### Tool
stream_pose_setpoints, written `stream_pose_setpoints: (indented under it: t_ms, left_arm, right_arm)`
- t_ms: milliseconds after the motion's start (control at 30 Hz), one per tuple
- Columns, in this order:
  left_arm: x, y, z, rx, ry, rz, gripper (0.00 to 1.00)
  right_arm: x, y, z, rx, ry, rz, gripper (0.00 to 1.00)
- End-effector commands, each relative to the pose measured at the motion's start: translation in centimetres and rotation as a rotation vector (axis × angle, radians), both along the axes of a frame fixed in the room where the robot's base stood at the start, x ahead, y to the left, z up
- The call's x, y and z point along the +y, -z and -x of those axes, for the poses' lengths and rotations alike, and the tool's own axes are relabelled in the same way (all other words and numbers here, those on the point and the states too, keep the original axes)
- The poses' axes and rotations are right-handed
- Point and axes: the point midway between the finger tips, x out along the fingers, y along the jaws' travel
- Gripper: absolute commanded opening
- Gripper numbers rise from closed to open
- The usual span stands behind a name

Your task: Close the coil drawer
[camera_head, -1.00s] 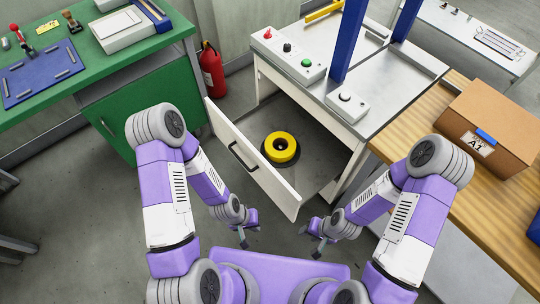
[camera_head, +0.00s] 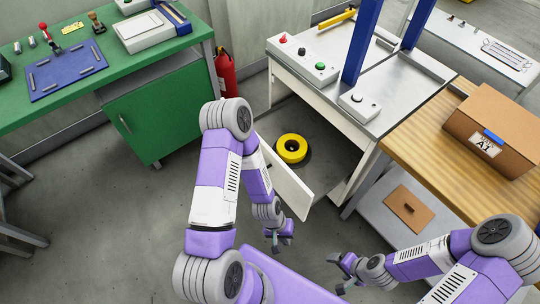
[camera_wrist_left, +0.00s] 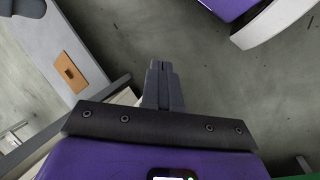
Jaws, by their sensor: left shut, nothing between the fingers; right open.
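The coil drawer stands pulled out under the grey-topped table. A yellow coil (camera_head: 292,149) on a dark round base lies inside. My left gripper (camera_head: 275,246) is just in front of the drawer front, shut and empty; I cannot tell whether it touches the panel. In the left wrist view its fingers (camera_wrist_left: 163,85) are together. My right gripper (camera_head: 336,273) is open and empty, low and to the right of the drawer.
The grey-topped table (camera_head: 402,85) carries button boxes and blue posts. A wooden bench (camera_head: 430,130) with a cardboard box (camera_head: 490,130) stands at right. A green bench (camera_head: 100,60) and red extinguisher (camera_head: 226,74) are at left.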

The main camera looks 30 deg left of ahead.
Motion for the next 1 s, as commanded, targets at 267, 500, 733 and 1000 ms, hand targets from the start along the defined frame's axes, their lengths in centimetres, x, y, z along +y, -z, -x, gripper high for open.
stream_pose_setpoints:
  t_ms: [267, 500, 733, 1000]
  left_arm:
    - [2.6, 2.9, -1.2, 0.452, -0.629, 0.301, 0.0]
    - [9.4, 1.4, -8.5, 0.618, -1.204, 0.875, 0.0]
    - [22.6, -1.0, -12.1, 0.457, -1.554, 1.409, 0.0]
    - [29.1, -2.3, -12.1, 0.314, -1.653, 1.625, 0.0]
  right_arm:
    - [0.1, 0.4, 0.0, 0.0, -0.001, -0.001, 0.85]
    - [0.0, 0.7, 0.0, 0.001, -0.001, 0.0, 0.85]
    - [0.0, 0.9, 0.0, 0.001, -0.001, 0.0, 0.85]
    - [0.0, 1.1, 0.0, 0.001, -0.001, 0.0, 0.85]
